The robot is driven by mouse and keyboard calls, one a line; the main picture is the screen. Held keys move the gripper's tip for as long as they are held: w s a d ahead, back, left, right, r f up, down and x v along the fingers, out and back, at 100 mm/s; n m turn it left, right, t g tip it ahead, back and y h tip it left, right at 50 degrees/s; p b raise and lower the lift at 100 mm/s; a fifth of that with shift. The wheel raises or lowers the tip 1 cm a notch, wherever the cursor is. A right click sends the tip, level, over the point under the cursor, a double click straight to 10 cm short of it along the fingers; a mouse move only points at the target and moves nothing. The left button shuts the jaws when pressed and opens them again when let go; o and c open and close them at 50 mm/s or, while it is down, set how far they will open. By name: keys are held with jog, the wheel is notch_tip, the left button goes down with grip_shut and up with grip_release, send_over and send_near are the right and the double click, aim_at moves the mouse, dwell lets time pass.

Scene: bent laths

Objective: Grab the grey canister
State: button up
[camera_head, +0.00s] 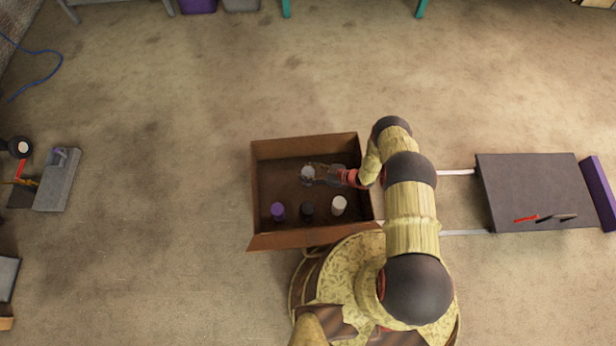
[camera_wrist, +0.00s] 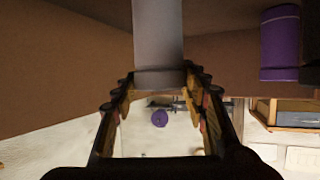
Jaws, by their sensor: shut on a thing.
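The grey canister (camera_head: 308,173) stands in the open brown box (camera_head: 305,147), towards its back. It also shows in the wrist view (camera_wrist: 158,40) as a pale grey cylinder between the fingertips. My gripper (camera_head: 312,174) reaches into the box from the right and is shut on the canister. In the wrist view my gripper's fingers (camera_wrist: 160,82) meet the canister's sides near its end. The canister's far end is cut off by the top of the wrist view.
A purple canister (camera_head: 278,210), a dark one (camera_head: 307,208) and a cream one (camera_head: 340,205) stand along the box's near side. The purple one also shows in the wrist view (camera_wrist: 281,45). A dark table (camera_head: 530,185) stands at the right.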

grip_shut()
dwell(0.3)
